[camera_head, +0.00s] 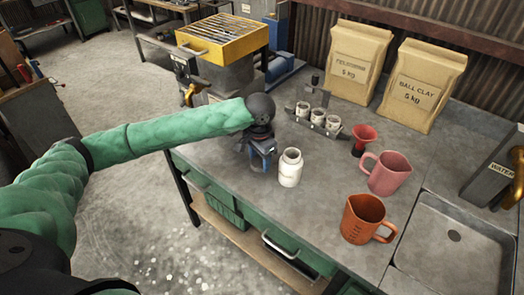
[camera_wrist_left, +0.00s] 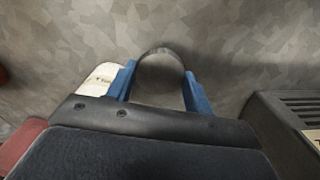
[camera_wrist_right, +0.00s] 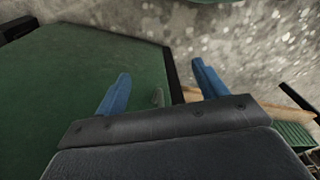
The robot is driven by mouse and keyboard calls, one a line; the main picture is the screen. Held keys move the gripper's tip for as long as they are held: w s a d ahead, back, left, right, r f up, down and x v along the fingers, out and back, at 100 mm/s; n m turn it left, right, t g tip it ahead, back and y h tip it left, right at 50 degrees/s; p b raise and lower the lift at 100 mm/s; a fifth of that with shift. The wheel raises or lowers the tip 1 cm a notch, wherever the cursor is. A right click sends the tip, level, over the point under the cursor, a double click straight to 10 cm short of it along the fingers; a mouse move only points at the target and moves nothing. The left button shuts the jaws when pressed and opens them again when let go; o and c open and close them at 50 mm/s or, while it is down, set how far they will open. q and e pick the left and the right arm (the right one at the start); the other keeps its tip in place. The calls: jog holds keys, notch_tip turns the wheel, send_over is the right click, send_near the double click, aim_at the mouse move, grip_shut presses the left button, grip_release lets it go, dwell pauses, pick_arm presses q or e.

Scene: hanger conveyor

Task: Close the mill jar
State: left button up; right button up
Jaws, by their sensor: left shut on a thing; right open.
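The mill jar (camera_head: 290,168) is a white, open-topped jar standing upright on the grey bench near its front edge. It shows partly in the left wrist view (camera_wrist_left: 98,80), left of the fingers. My left gripper (camera_head: 262,158) is just left of the jar, low over the bench. It is shut on a dark round piece (camera_wrist_left: 161,68) that looks like the jar's lid. Whether this lid touches the bench I cannot tell. My right gripper (camera_wrist_right: 161,72) is open and empty, with a green surface and the floor beyond it; it is out of the head view.
A rack of small white cups (camera_head: 318,117), a red funnel (camera_head: 363,137), a pink jug (camera_head: 387,173) and an orange jug (camera_head: 365,220) stand right of the jar. Two paper sacks (camera_head: 357,62) stand behind. A sink (camera_head: 452,240) is at right. Bench in front of the jar is clear.

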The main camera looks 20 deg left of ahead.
pick_arm(q)
jog(key=n, duration=0.2)
jog(key=s+f+n, duration=0.1)
jog(key=n, duration=0.1)
jog(key=s+f+n, duration=0.1)
jog(key=n, duration=0.1)
jog(key=shift+s+a+n, duration=0.1)
jog(key=shift+a+n, duration=0.05)
jog(key=shift+n, duration=0.25)
